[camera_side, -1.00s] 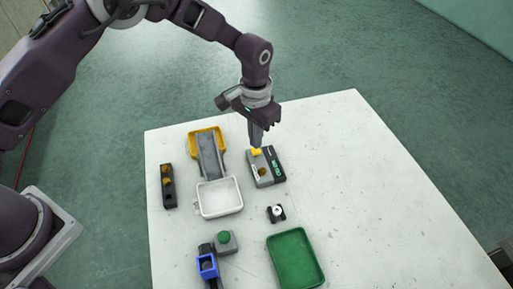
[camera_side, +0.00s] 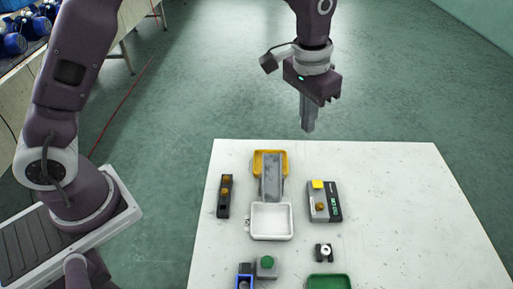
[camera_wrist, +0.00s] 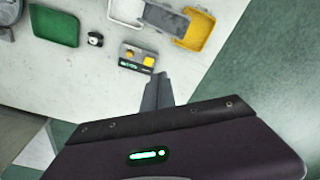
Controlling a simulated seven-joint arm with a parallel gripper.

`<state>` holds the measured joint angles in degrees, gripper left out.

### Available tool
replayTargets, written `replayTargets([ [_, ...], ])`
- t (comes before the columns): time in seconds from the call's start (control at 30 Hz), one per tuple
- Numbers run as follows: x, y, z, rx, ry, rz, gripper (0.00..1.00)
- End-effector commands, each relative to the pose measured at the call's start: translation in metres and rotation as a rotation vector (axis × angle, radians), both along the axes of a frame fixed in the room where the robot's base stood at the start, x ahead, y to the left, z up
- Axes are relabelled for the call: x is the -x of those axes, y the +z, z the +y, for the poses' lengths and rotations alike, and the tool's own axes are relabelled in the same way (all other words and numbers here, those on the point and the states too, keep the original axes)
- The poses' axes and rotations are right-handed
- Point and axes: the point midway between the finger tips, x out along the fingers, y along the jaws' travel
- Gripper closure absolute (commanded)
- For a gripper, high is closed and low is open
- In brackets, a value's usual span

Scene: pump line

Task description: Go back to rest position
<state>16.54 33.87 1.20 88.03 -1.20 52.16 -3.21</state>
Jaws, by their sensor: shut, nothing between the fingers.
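My gripper (camera_side: 308,126) is shut and empty. In the side view it hangs in the air above the far edge of the white table (camera_side: 400,215), pointing down and touching nothing. In the wrist view its closed fingers (camera_wrist: 157,92) point toward the table. Below and nearer in the side view is a grey and black device (camera_side: 324,207) with a yellow block (camera_side: 318,185) on its far end and a round orange-brown part beside it. The device also shows in the wrist view (camera_wrist: 137,58), just beyond the fingertips.
A yellow tray (camera_side: 262,156) with a grey ramp (camera_side: 271,178) leads to a white tray (camera_side: 271,222). A black holder (camera_side: 224,197) stands left. A green button box (camera_side: 267,266), a blue-framed part (camera_side: 245,279), a small black fixture (camera_side: 324,252) and a green tray (camera_side: 328,282) are nearer. The table's right is clear.

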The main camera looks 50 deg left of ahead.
Motion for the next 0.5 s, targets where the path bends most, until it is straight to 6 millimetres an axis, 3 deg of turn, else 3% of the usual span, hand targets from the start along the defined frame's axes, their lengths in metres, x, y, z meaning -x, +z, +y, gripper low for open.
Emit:
replayTargets([
  [0.03,0.019,0.038,0.019,0.012,0.023,-0.042,1.0],
  [0.1,0.052,0.079,0.042,0.024,0.053,-0.095,1.0],
  [0.2,0.111,0.121,0.074,0.036,0.096,-0.175,1.0],
  [0.33,0.193,0.139,0.104,0.039,0.147,-0.276,1.0],
  [0.4,0.228,0.136,0.113,0.038,0.17,-0.32,1.0],
  [0.5,0.261,0.125,0.12,0.032,0.193,-0.363,1.0],
])
